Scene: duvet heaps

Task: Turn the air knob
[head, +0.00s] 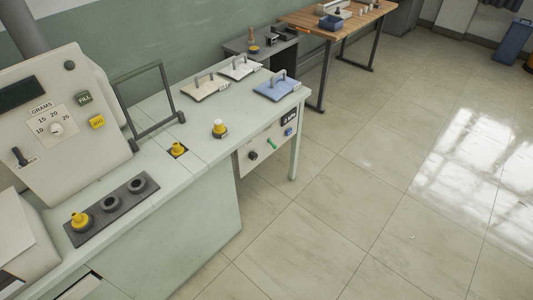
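A pale control panel (264,157) is set into the front of the bench below its right end. It carries a small dark display (290,118), apparently marked kPa. Below the display are a dark round knob (253,156), a green control (271,145) and a small blue control (289,131). No label for air is readable, so I cannot tell for sure which of these is the air knob. A second knob (56,129), pale and round, is on the GRAMS dial of the machine at left. My gripper is not in view.
The pale green bench (205,170) runs diagonally at left. On it are a yellow-topped knob (219,128), a dark strip with round sockets (110,208), a metal frame (160,125) and several handled plates (274,86). A wooden table (350,24) stands behind. The tiled floor (350,190) at right is clear.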

